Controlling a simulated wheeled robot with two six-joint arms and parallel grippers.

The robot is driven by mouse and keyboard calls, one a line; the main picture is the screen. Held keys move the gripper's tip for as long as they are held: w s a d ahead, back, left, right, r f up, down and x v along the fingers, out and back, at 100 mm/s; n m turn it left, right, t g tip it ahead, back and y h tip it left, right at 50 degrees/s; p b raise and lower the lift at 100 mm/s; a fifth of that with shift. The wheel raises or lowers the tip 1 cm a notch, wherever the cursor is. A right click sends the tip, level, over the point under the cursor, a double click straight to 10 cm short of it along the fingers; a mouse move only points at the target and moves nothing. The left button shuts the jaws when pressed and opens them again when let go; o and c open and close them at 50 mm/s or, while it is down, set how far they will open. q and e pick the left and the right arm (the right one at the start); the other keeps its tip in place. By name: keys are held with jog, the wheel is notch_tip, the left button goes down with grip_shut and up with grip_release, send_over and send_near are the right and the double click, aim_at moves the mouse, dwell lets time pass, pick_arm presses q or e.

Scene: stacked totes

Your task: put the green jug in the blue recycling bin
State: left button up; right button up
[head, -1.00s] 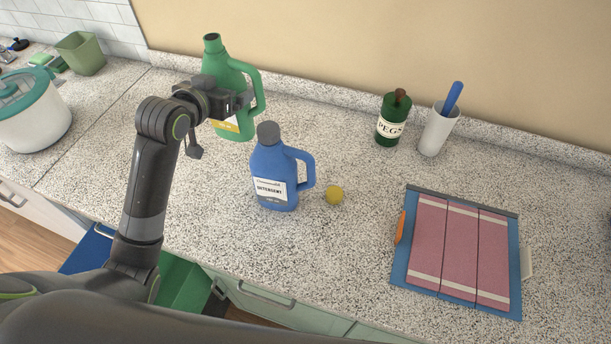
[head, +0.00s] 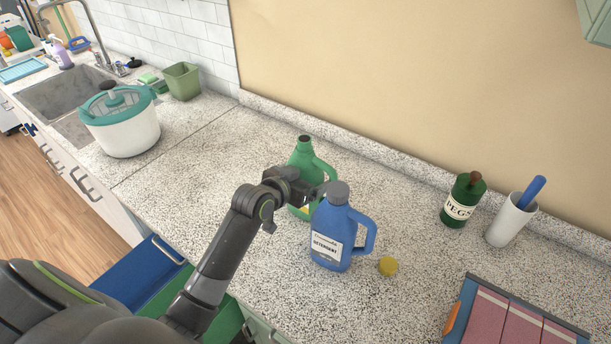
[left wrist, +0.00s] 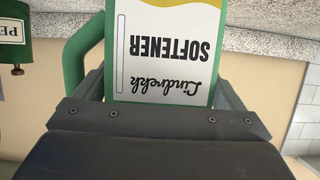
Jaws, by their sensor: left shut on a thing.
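The green jug (head: 304,155) stands upright behind the blue detergent jug, its lower part partly hidden by my gripper and that jug. My left gripper (head: 304,190) is shut on the green jug. In the left wrist view the green jug's white label (left wrist: 165,60), reading "Lindrekk SOFTENER", appears upside down between the fingers. I cannot tell whether its base touches the counter. A blue bin (head: 150,275) shows below the counter front at lower left, partly hidden by my arm. My right gripper is out of view.
A green bin (head: 226,325) is right of the blue bin. A lidded white pot (head: 125,135) stands at left. Counter between pot and jugs is clear.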

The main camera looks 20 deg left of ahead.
pick_arm(q)
jog(key=o, duration=0.5)
jog(key=shift+f, duration=0.15)
jog(key=shift+o, duration=1.1)
